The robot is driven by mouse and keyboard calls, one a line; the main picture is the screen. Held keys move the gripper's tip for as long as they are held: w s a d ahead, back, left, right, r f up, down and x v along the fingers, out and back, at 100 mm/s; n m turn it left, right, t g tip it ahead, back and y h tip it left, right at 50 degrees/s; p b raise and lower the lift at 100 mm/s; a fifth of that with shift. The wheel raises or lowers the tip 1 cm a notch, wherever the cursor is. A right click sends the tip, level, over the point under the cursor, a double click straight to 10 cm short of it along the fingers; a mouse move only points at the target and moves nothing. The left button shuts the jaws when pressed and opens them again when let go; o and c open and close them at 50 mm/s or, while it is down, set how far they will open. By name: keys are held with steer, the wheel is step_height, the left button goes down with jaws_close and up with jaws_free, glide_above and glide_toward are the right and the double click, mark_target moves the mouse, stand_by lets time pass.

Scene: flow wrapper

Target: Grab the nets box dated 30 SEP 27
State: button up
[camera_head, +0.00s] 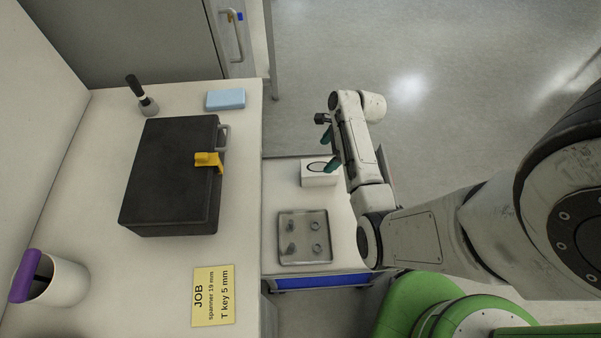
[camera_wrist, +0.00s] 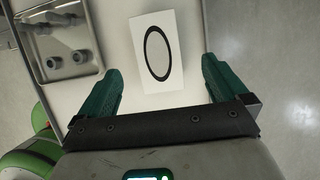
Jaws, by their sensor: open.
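No box with a readable date 30 SEP 27 shows in either view. A white box (camera_head: 318,179) with a black oval outline on its top sits on the cart, and it also shows in the wrist view (camera_wrist: 175,40). I cannot tell if it is the nets box; no date is visible on it. My gripper (camera_head: 328,151) is over the cart by this box. In the wrist view my gripper (camera_wrist: 160,66) is open, with one teal finger on each side of the box in the picture and nothing held. I cannot tell the height between them.
A metal tray (camera_head: 284,258) with several small metal parts lies on the cart (camera_head: 272,205) near the box. On the bench are a black case (camera_head: 165,175) with a yellow tag, a light blue block (camera_head: 226,99), a stamp-like tool (camera_head: 146,102), a white cup (camera_head: 65,283) and a job card (camera_head: 213,295).

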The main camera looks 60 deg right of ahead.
mark_target(320, 167)
steer(key=b+x, duration=0.1)
steer(key=x, duration=0.4)
steer(key=shift+s+b+x, duration=0.2)
steer(key=shift+b+x, duration=0.1)
steer(key=shift+x, duration=1)
steer(key=shift+s+b+x, duration=0.25)
steer(key=shift+b+x, duration=0.05)
steer(key=shift+x, duration=1)
steer(key=shift+f, duration=0.4)
steer(key=c, duration=1.1)
steer(key=shift+o, duration=0.2)
